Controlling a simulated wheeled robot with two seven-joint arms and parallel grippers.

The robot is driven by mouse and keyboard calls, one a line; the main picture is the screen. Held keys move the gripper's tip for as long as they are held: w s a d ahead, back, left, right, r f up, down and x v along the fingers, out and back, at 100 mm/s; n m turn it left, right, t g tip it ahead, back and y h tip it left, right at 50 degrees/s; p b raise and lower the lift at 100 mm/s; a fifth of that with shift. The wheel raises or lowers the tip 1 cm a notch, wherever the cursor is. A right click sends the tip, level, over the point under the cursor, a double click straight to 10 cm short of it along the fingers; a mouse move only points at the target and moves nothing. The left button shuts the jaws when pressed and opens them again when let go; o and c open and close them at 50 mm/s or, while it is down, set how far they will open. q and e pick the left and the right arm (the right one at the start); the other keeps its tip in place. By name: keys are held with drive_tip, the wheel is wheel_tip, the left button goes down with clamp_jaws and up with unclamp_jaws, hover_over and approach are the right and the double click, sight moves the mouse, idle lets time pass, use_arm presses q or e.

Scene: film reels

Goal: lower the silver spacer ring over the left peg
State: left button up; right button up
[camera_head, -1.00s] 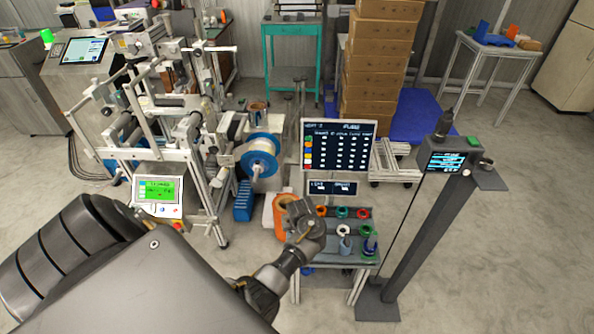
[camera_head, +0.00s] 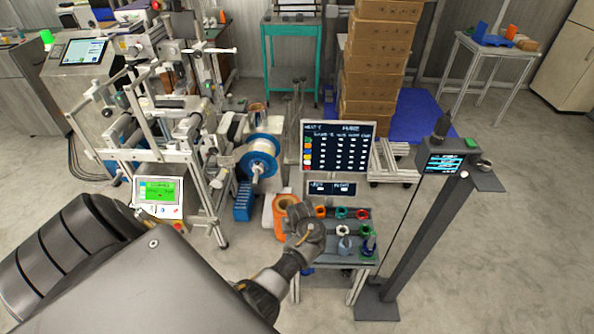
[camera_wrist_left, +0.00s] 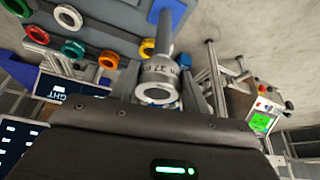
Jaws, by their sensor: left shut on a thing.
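The silver spacer ring (camera_wrist_left: 158,76), with dark marks on its side, sits between the two fingers of my left gripper (camera_wrist_left: 160,88) in the left wrist view. The gripper is shut on it. A grey-blue upright post (camera_wrist_left: 166,34) shows right behind the ring; I cannot tell whether the ring is around it or only in front of it. In the head view my left gripper (camera_head: 308,234) is over the left side of the small grey stand and hides the ring and what is under it. My right gripper is not in view.
The stand (camera_head: 325,250) carries several coloured rings, among them a red ring (camera_head: 362,214) and a white ring (camera_head: 343,231). A dark screen (camera_head: 338,146) rises behind it. A dark column (camera_head: 420,240) stands close on the right.

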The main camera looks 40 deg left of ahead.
use_arm(q)
drive_tip(key=shift+f, duration=0.2)
drive_tip(key=shift+f+b, duration=0.45)
drive_tip(key=shift+f, duration=0.05)
drive_tip(key=shift+f, duration=0.15)
idle(0.3)
drive_tip(key=shift+f+b, duration=0.3)
drive_tip(key=shift+f, duration=0.1)
drive_tip(key=shift+f, duration=0.25)
drive_tip(key=shift+f+b, duration=0.7)
drive_tip(key=shift+f, duration=0.05)
drive_tip(key=shift+f, duration=0.15)
idle(0.5)
drive_tip(key=shift+f+b, duration=0.8)
drive_tip(key=shift+f, duration=0.35)
